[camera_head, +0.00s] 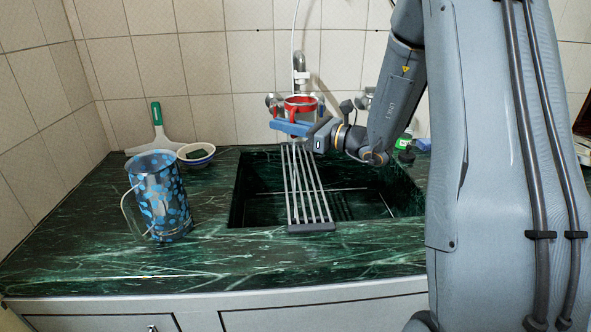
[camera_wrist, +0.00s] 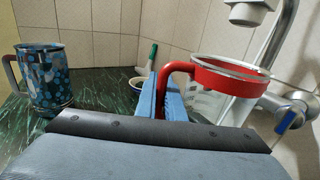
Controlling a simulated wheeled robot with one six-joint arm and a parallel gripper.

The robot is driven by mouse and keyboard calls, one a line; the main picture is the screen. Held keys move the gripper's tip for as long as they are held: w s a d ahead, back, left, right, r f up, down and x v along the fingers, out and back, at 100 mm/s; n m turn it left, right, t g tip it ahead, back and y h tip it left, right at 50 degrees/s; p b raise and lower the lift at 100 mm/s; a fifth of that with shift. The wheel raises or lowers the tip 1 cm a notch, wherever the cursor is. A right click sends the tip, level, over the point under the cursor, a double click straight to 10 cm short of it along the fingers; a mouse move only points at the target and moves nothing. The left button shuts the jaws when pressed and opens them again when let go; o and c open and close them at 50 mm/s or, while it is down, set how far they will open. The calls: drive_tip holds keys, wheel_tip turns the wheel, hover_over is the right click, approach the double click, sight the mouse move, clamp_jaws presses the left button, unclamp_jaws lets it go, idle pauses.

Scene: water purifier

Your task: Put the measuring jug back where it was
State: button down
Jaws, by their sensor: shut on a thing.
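The measuring jug (camera_head: 301,103) is clear with a red rim and red handle. It is upright in the air above the back of the sink, just under the tap spout. In the wrist view the jug (camera_wrist: 222,76) is to the right, below the white spout (camera_wrist: 248,12). My gripper (camera_head: 290,127) has blue fingers and is shut on the jug's red handle. The fingers also show in the wrist view (camera_wrist: 162,97), with the handle reaching down between them. The jug's lower part is hidden behind my gripper.
A blue patterned pitcher (camera_head: 160,197) stands on the green marble counter (camera_head: 100,262) at left. Behind it are a small bowl (camera_head: 196,155) and a squeegee (camera_head: 157,128). A slatted rack (camera_head: 308,190) spans the sink (camera_head: 253,187). Counter left of the sink has free room.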

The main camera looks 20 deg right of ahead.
wheel_tip(320, 180, down, 10)
drive_tip(key=shift+r+p, duration=0.25)
drive_tip(key=shift+p, duration=0.05)
idle(0.3)
drive_tip(key=shift+f, duration=0.2)
drive_tip(key=c, duration=1.9)
unclamp_jaws()
drive_tip(key=shift+o, duration=0.2)
drive_tip(key=shift+r, duration=0.15)
drive_tip(key=shift+s+d+r, duration=0.1)
drive_tip(key=shift+d, duration=0.05)
drive_tip(key=b+v, duration=0.1)
drive_tip(key=v, duration=1)
drive_tip(key=shift+s+d, duration=0.25)
